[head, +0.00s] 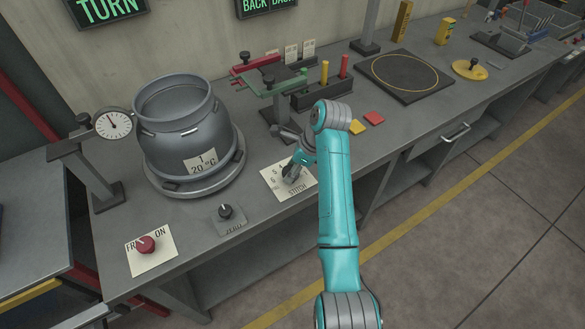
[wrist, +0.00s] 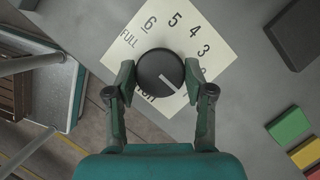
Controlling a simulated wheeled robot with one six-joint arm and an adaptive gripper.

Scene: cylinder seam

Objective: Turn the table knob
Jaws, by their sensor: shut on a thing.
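The black round knob (wrist: 158,66) sits on a white plate (wrist: 205,38) printed with numbers and the word FULL. A white line on the knob points to the lower right in the wrist view. My gripper (wrist: 160,75) is shut on the knob, one finger on each side. In the head view, the plate (head: 297,193) reads STITCH, and my gripper (head: 291,172) comes down over it and hides most of the knob. Some of the numbers and lettering are covered by the knob and my fingers.
A smaller ZERO knob (head: 225,211) and a red knob (head: 146,244) marked ON stand to the left. A grey pot (head: 190,125) and a dial gauge (head: 113,124) are behind them. Red and yellow tiles (head: 366,121) lie right of my arm. The bench's front edge is close.

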